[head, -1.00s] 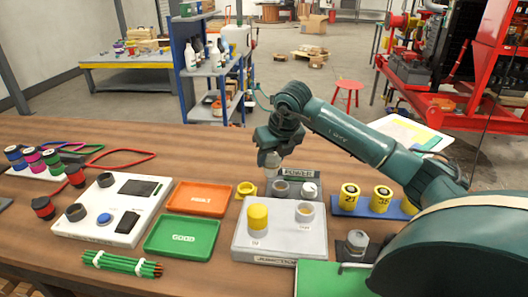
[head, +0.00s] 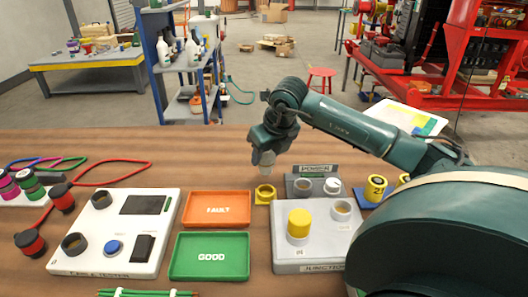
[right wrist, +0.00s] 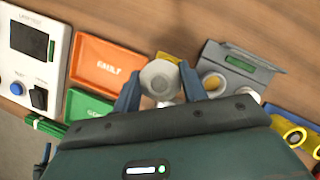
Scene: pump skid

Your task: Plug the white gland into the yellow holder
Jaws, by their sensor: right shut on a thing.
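My right gripper (head: 265,150) is shut on the pale white gland (head: 264,159), which hangs below its fingers. In the right wrist view the gland (right wrist: 160,77) sits between the two fingers. The yellow holder (head: 265,195) stands on the table just below the gland, with a visible gap between them in the head view. In the right wrist view the holder (right wrist: 169,58) is mostly hidden behind the gland, with only yellow edges showing. My left gripper is not in view.
Right of the holder stand a grey block (head: 313,168) with round sockets and a light grey junction box (head: 310,265) with a yellow cap. An orange fault tray (head: 218,223), a green good tray (head: 210,270) and a white tester (head: 85,258) lie to the left.

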